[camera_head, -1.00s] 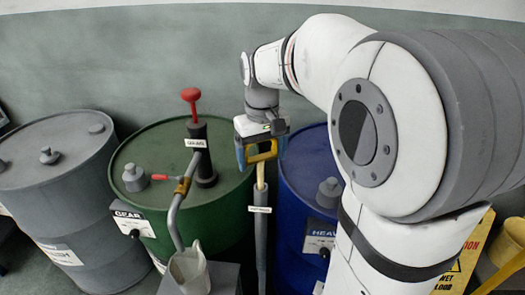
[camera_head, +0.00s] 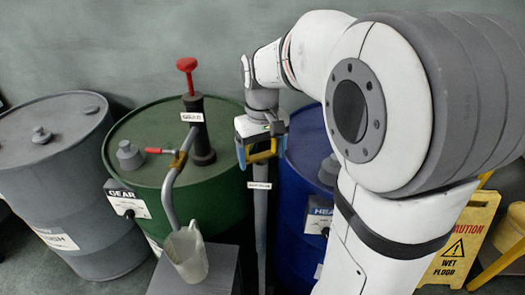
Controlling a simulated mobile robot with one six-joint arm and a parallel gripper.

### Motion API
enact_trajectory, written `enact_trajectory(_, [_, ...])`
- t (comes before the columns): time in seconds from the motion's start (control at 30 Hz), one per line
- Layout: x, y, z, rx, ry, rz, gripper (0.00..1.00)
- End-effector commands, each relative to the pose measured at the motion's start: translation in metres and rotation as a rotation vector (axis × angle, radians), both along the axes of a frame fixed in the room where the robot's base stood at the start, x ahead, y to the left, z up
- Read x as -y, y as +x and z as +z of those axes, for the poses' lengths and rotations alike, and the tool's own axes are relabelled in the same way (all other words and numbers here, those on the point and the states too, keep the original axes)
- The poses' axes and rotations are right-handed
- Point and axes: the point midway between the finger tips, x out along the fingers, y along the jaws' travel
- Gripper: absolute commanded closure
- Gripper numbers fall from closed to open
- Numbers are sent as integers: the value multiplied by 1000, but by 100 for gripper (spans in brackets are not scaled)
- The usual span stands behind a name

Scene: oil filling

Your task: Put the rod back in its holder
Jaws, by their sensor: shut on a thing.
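My gripper (camera_head: 262,147) is shut on the yellow handle of the rod (camera_head: 263,157), between the green and blue drums. The handle is just above the grey upright tube holder (camera_head: 261,225), which carries a small white label near its top. The rod's shaft is hardly visible below the handle and appears to be almost all inside the tube. A small gap between handle and tube is too small to judge.
A green drum (camera_head: 145,225) with a red-knobbed hand pump (camera_head: 199,130) stands left, a blue drum (camera_head: 302,170) right. A jug (camera_head: 188,255) is under the spout on a grey stand (camera_head: 222,275). A grey drum (camera_head: 60,165) and yellow wet-floor sign (camera_head: 462,240) flank them.

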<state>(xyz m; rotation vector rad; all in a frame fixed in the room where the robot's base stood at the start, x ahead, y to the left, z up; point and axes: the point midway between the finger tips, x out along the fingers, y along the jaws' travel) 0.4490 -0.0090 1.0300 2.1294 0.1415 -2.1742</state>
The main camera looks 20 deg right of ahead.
Motion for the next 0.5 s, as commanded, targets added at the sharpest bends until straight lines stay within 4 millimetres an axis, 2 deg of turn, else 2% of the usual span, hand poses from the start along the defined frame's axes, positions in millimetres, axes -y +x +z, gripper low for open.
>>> enact_trajectory(0.27, [0, 0, -1, 1, 0, 0, 40])
enact_trajectory(0.3, [0, 0, 0, 1, 0, 0, 17])
enact_trajectory(0.5, [0, 0, -1, 1, 0, 0, 1])
